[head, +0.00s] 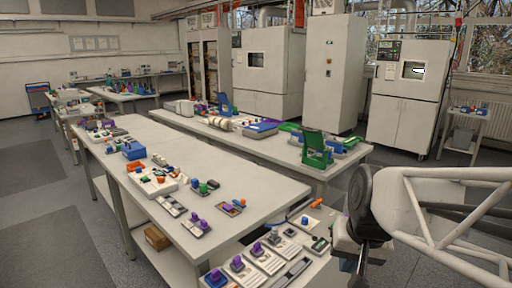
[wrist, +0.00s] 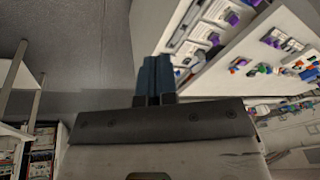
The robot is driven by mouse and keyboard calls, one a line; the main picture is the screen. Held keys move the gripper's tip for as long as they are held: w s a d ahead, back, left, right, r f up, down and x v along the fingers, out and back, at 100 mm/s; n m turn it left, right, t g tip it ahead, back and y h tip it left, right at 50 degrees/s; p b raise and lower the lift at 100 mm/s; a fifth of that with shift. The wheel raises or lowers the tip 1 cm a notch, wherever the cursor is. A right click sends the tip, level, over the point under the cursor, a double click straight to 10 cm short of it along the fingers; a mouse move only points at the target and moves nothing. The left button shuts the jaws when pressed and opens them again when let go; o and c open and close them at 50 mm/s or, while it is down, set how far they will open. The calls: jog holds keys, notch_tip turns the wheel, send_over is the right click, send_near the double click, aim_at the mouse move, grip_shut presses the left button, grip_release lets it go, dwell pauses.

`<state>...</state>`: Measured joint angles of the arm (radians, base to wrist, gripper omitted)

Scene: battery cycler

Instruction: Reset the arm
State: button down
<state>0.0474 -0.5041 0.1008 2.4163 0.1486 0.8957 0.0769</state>
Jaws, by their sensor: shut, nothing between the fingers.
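My gripper (wrist: 154,62) shows in the wrist view with its two dark blue fingers pressed together and nothing between them. It hangs in free air over the grey floor, and the bench edge is to its right in that view. In the head view my arm comes in from the right edge, in front of the near end of the long bench (head: 218,222). The fingers are hard to make out there.
Chargers, holders and small purple, orange and green parts cover much of the near bench. A green stand (head: 316,150) is on the second bench. White test cabinets (head: 408,95) line the back. The floor (head: 75,235) at left is clear.

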jog(key=s+f+n+h, duration=0.1)
jog(key=s+n, duration=0.1)
jog(key=s, duration=0.6)
jog(key=shift+d+f, duration=0.35)
